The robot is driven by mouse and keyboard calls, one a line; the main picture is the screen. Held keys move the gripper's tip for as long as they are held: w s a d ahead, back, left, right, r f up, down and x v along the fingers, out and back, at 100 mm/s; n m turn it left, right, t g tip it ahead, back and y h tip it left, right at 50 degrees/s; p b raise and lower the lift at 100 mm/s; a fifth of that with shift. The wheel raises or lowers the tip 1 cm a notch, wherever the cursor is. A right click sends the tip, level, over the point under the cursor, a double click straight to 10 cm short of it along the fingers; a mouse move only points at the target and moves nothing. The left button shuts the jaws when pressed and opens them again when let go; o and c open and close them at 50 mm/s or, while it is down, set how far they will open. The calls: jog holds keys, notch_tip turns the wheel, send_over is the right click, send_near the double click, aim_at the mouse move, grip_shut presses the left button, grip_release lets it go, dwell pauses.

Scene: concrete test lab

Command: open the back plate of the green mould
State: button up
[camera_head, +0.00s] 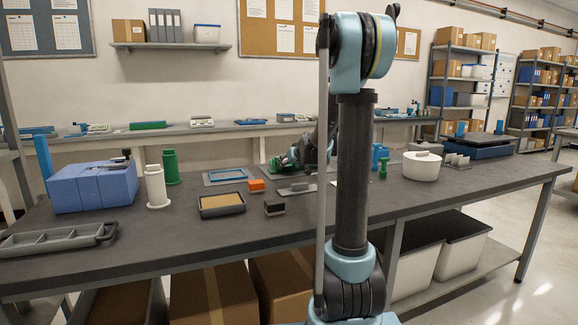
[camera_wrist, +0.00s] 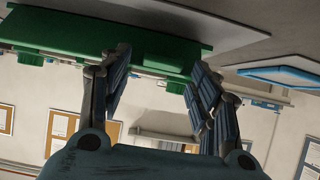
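The green mould (camera_head: 272,167) lies on the dark workbench, partly hidden behind my gripper and arm in the head view. In the wrist view, which is upside down, the mould (camera_wrist: 60,32) is a long green plate with a raised green block (camera_wrist: 168,48) on it. My gripper (camera_wrist: 157,62) has its two fingers spread apart, with their tips close to the mould on either side of part of it. A clear gap shows between the fingers. Whether either finger touches the mould is unclear. In the head view my gripper (camera_head: 300,155) is small and partly behind my arm.
An orange block (camera_head: 256,185), a blue frame (camera_head: 227,175), a grey trowel-like tool (camera_head: 297,188), a tan-filled tray (camera_head: 222,204) and a dark block (camera_head: 274,207) lie nearby. A white round container (camera_head: 422,166) stands right; a blue box (camera_head: 92,187) stands left.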

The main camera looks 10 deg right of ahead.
jog(key=v, duration=1.2)
dwell(0.4)
